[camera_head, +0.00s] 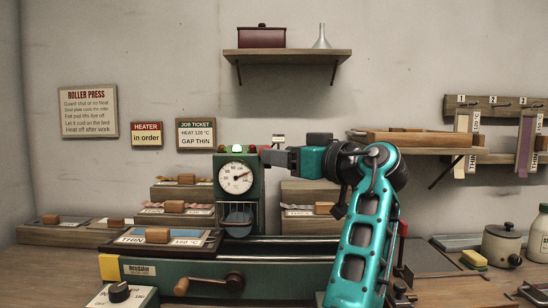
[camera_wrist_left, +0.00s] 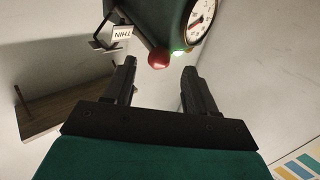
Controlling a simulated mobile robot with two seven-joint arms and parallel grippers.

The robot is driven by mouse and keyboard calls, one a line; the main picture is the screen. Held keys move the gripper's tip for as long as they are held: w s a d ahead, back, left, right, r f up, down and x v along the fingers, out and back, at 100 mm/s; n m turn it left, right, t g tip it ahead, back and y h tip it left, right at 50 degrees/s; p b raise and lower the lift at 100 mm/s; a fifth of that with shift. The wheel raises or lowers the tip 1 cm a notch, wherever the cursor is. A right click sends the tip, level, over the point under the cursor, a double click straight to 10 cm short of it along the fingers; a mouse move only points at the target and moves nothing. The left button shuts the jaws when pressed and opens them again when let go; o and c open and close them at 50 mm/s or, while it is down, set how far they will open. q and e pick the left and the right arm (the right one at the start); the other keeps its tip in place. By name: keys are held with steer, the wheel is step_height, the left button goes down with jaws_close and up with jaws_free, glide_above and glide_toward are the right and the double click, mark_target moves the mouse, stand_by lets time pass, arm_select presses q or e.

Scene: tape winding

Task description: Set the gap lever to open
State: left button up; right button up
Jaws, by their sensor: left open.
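The roller press has a green upright housing (camera_head: 256,183) with a round dial (camera_head: 236,177). A red ball knob (camera_wrist_left: 158,60), seemingly the gap lever's end, shows beside the housing in the left wrist view; in the head view a small red part (camera_head: 252,149) shows at the housing's top right. A THIN tag (camera_wrist_left: 123,33) stands on a bracket near the knob. My left gripper (camera_head: 268,157) reaches leftward to the housing's right side. In the wrist view its open fingers (camera_wrist_left: 159,78) are apart, with the knob just ahead between their tips. Contact cannot be told. The lever's shaft is hidden.
A job ticket (camera_head: 196,135) reads HEAT 120 °C, GAP THIN. A green lamp (camera_wrist_left: 178,52) glows atop the housing. A crank (camera_head: 208,284) is at the press front. A wooden shelf (camera_head: 290,55) hangs above; another shelf (camera_head: 425,150) with a tray is behind my arm.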

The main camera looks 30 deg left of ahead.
arm_select(q)
steer(key=shift+x, duration=1.65)
jaws_close()
